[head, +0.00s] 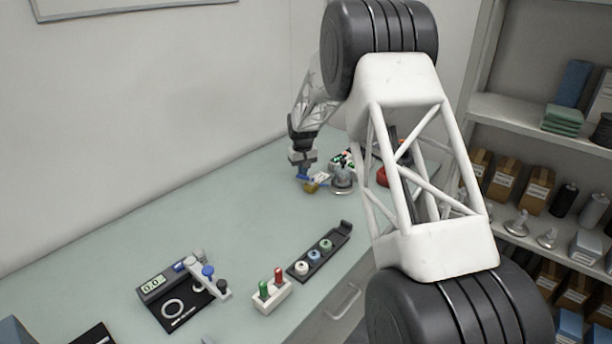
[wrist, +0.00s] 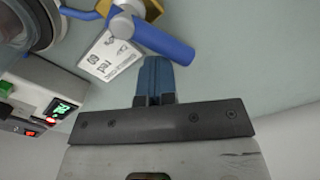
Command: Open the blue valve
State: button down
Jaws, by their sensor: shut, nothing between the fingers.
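The blue valve has a blue bar handle (wrist: 162,43) on a white hub, with a brass-coloured part (wrist: 104,6) beside it at the top of the wrist view. In the head view its brass part (head: 311,187) shows small at the far end of the bench. My gripper (wrist: 157,62) is shut and empty, its blue fingertips close against the side of the handle. I cannot tell whether they touch it. In the head view my gripper (head: 303,173) is low over the valve, and its fingers are hard to separate from the handle.
A white printed tag (wrist: 110,54) lies beside the valve. A grey round-topped vessel (head: 343,180) stands just right of it. A box with a lit display (wrist: 60,108) is at the wrist view's left.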

aim_at(297, 176)
jog(key=shift+s+a, duration=0.5)
jog(key=shift+a, duration=0.15)
dwell(0.7)
jog(key=shift+s+a, duration=0.35)
jog(key=shift+s, duration=0.2)
dwell(0.5)
jog(key=shift+s, duration=0.15)
jog(key=shift+s+a, duration=0.3)
jog(key=shift+s, duration=0.45)
dwell(0.6)
jog(key=shift+s, duration=0.65)
dwell(0.4)
jog(key=shift+s, duration=0.2)
jog(key=shift+w, duration=0.25)
